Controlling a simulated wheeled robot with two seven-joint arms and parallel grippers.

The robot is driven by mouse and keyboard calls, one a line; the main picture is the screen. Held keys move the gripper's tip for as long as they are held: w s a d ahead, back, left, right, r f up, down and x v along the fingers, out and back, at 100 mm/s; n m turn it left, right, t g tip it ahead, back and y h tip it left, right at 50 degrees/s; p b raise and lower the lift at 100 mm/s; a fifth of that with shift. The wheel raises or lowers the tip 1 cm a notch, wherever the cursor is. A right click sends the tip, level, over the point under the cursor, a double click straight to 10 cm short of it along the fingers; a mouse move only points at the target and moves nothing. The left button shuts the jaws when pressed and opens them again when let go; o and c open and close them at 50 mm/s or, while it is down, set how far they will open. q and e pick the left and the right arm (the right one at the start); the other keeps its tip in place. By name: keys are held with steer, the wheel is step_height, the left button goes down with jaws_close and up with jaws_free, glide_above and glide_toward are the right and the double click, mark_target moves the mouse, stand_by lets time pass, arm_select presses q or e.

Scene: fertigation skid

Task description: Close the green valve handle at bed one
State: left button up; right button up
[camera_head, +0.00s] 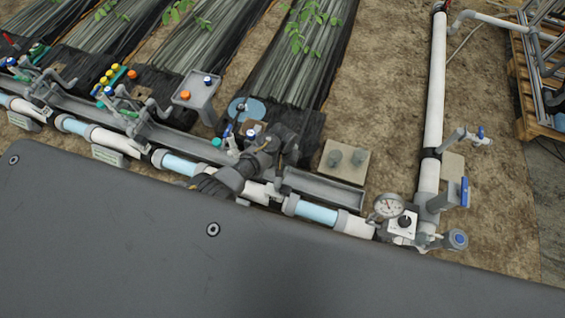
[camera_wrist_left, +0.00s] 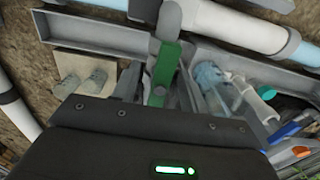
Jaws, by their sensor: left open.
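The green valve handle (camera_wrist_left: 166,66) shows in the left wrist view as a flat green lever on a grey valve fitting, over the pipe and grey channel. My left gripper (camera_wrist_left: 158,92) is open, with its grey fingers on either side of the handle's near end. I cannot tell whether either finger touches it. In the head view my left gripper (camera_head: 284,147) is over the pipe line near the right-hand bed, and it hides the green handle there. My right gripper is not in either view.
A white and clear-blue pipe (camera_head: 315,212) runs along the beds. A block with two grey stubs (camera_head: 344,160) stands right of my gripper. A pressure gauge (camera_head: 388,206) and blue-handled valve (camera_head: 463,192) are farther right. A small stand (camera_head: 198,93) is left.

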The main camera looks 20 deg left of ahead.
arm_select(q)
jaws_close()
steer(key=shift+a+r+m+p, duration=0.15)
steer(key=shift+m+p, duration=0.15)
steer(key=shift+m, duration=0.3)
steer(key=shift+d+r+m+p, duration=0.15)
steer(key=shift+m+p, duration=0.1)
steer(key=shift+m, duration=0.35)
steer(key=m, duration=0.3)
steer(key=shift+w+a+p, duration=0.1)
steer(key=shift+p, duration=0.25)
steer(key=m, duration=0.3)
steer(key=shift+f+m, duration=0.15)
steer(key=shift+m, duration=0.15)
steer(key=m, duration=0.3)
steer(key=shift+f, duration=0.1)
steer(key=m, duration=0.3)
steer(key=shift+f+m+b, duration=0.1)
steer(key=shift+m+b, duration=0.2)
steer(key=m, duration=0.3)
steer(key=shift+m, duration=0.4)
steer(key=shift+o, duration=0.2)
jaws_free()
